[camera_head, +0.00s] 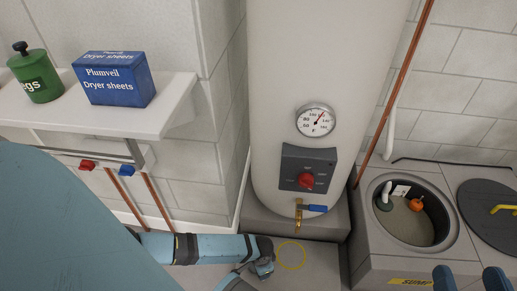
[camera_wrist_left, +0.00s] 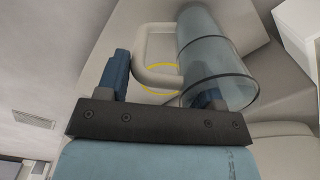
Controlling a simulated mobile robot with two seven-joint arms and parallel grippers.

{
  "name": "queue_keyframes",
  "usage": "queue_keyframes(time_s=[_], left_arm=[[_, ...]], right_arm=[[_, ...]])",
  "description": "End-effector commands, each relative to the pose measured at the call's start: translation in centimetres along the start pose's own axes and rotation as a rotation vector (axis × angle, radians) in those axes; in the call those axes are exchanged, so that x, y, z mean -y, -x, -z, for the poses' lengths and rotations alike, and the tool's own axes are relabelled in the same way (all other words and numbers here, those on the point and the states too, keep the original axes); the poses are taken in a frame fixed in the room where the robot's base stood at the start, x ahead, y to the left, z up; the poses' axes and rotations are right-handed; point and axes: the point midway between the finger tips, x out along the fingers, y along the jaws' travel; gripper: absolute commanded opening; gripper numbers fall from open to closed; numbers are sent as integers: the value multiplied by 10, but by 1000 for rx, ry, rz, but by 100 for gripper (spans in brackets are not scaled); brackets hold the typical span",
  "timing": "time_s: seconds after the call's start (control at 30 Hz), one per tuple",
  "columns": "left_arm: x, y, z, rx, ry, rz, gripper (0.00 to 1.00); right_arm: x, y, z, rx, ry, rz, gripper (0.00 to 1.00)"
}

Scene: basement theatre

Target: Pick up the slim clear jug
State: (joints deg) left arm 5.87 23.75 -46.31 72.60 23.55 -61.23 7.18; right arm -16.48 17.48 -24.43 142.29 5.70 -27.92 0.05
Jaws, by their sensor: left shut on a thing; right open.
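The slim clear jug (camera_wrist_left: 215,58) shows in the left wrist view as a bluish see-through cylinder with a pale looped handle (camera_wrist_left: 150,52). My left gripper (camera_wrist_left: 165,88) is shut on the jug, with the handle between its two blue fingers. The right-hand finger overlaps the jug's rim; I cannot tell whether it is inside or behind the clear wall. I cannot make out the jug in the head view. My right gripper (camera_head: 470,281) is open and empty at the lower right edge of the head view, in front of the sump.
A tank (camera_head: 275,110) with a gauge and red knob stands in the middle. A yellow ring (camera_head: 291,255) lies on the floor below it. The open sump pit (camera_head: 362,235) is at right, its lid (camera_head: 490,215) beside it. A wall shelf (camera_head: 150,122) holds a blue box (camera_head: 115,80) and green tin (camera_head: 38,78).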

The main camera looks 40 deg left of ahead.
Motion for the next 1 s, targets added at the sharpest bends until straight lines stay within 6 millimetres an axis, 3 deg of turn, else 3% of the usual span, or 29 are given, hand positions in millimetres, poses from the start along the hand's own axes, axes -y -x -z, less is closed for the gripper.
queue_keyframes(time_s=[0.47, 1.0], left_arm=[[0, 15, 1, -2, 0, -1, 11], [0, 67, 0, -1, 0, 0, 11]], right_arm=[[3, 1, 4, 18, -41, 3, 70], [17, 9, 5, 113, -211, 9, 70]])
